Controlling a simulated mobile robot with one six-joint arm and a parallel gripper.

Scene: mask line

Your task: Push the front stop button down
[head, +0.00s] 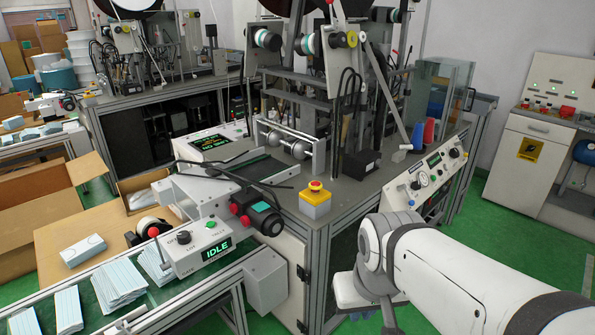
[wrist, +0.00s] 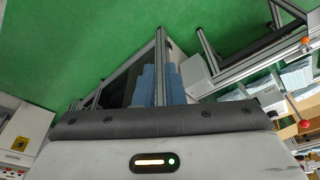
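The front stop button (head: 316,186) is a red mushroom cap on a yellow-topped grey box (head: 315,203) at the machine table's front corner. I cannot tell from its height whether it is pressed. My gripper (head: 354,292) hangs below and to the right of the button, outside the table edge and apart from it, partly hidden by my white arm. In the wrist view its two blue fingers (wrist: 161,85) have a narrow gap between them, with a metal post showing through and nothing held. A small red spot (wrist: 305,40) shows at the right edge there; I cannot tell if it is the button.
A control box reading IDLE (head: 203,246), with a red-knobbed lever (head: 153,232), stands left of the button. A dark red-and-teal motor (head: 257,214) sits between them. Machinery (head: 310,100) rises behind. Green floor (head: 515,230) is open at right, before a white cabinet (head: 530,160).

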